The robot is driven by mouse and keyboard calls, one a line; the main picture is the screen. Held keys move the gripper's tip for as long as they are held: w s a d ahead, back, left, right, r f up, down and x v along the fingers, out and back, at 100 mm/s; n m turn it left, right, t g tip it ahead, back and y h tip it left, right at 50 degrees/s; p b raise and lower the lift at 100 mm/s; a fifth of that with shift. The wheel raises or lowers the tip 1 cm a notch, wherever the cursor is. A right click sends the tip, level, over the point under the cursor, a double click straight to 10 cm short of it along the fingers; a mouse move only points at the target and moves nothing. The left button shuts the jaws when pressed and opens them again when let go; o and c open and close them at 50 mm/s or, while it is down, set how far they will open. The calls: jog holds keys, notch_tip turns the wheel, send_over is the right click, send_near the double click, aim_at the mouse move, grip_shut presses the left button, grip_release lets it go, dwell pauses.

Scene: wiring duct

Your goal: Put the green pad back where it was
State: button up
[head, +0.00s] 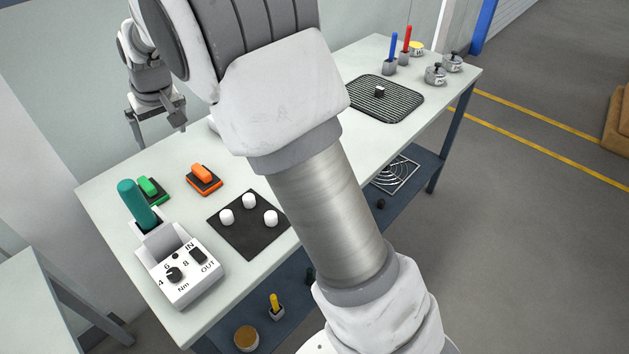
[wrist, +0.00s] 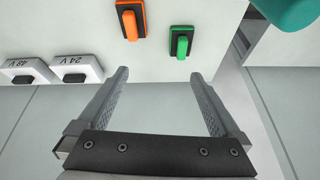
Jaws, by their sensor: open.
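The green pad (head: 148,187) sits on a small dark base near the left end of the table, between the teal-handled tool and the orange piece. It also shows in the wrist view (wrist: 181,46), near the table edge, ahead of my gripper and right of its middle. My gripper (head: 160,137) is open and empty, beyond the table's back edge in the head view. In the wrist view my gripper (wrist: 160,76) has both fingers wide apart, with nothing between them and a gap to the pad.
An orange piece (head: 203,174) on a dark base stands beside the pad. A teal handle (head: 135,203) stands close by in a holder. White boxes marked 48 V (wrist: 28,72) and 24 V (wrist: 77,68) are left of my gripper. A black mat (head: 248,239) holds several white cylinders.

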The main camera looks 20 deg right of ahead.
jog(key=s+d+r+m, duration=0.1)
jog(key=s+d+r, duration=0.4)
jog(key=s+d, duration=0.25)
jog(key=s+d+r+m, duration=0.1)
jog(key=s+d+r, duration=0.55)
jog(key=s, duration=0.25)
jog(key=s+d+f, duration=0.1)
jog(key=s+d, duration=0.1)
jog(key=s, duration=0.3)
jog(key=s+d+f+m+h, duration=0.1)
jog(key=s+d, duration=0.2)
jog(key=s, duration=0.3)
jog(key=s+d+f+t+h, duration=0.1)
jog(key=s+d, duration=0.1)
jog(key=s, duration=0.4)
jog(key=shift+s+d+f+m, duration=0.2)
jog(key=shift+d+m, duration=0.1)
jog(key=shift+m, duration=0.1)
jog(key=shift+d, duration=0.1)
